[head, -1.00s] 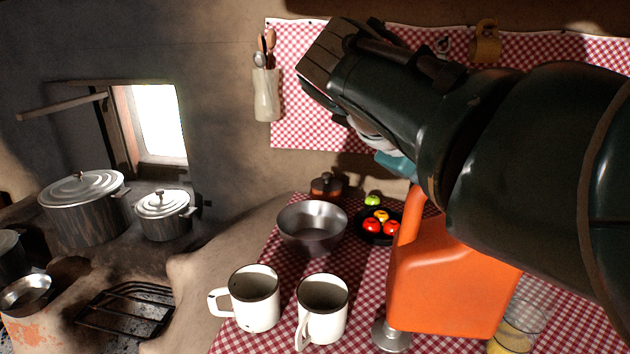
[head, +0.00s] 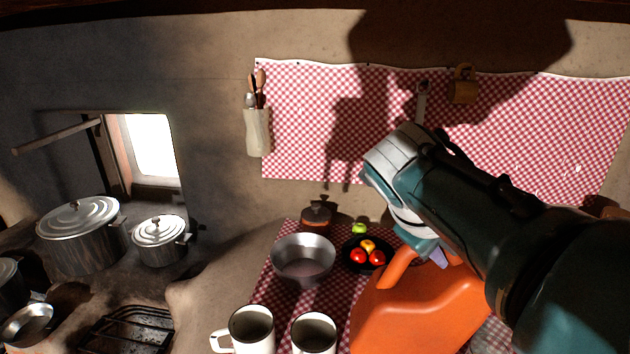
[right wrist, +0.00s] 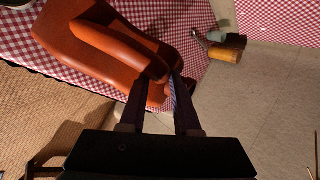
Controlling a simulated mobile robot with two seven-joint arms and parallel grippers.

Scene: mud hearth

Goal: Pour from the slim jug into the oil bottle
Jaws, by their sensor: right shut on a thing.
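The orange jug (head: 415,312) has a looped handle and looks tilted at the front right of the checked table; the picture's lower edge cuts it off. In the right wrist view the jug (right wrist: 85,52) fills the upper left. My right gripper (right wrist: 160,92) is shut on the jug's handle, near its end. In the head view my right gripper (head: 428,255) reaches down to it from the upper right. An amber cylinder (right wrist: 225,56) near the table edge may be the oil bottle; I cannot tell. My left gripper is not in view.
Two white mugs (head: 250,328) stand left of the jug. Behind them are a metal bowl (head: 303,256), a dark plate of fruit (head: 352,268) and a small lidded pot (head: 317,213). Lidded pots (head: 80,232) stand on the hearth at left. Floor shows beyond the table edge.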

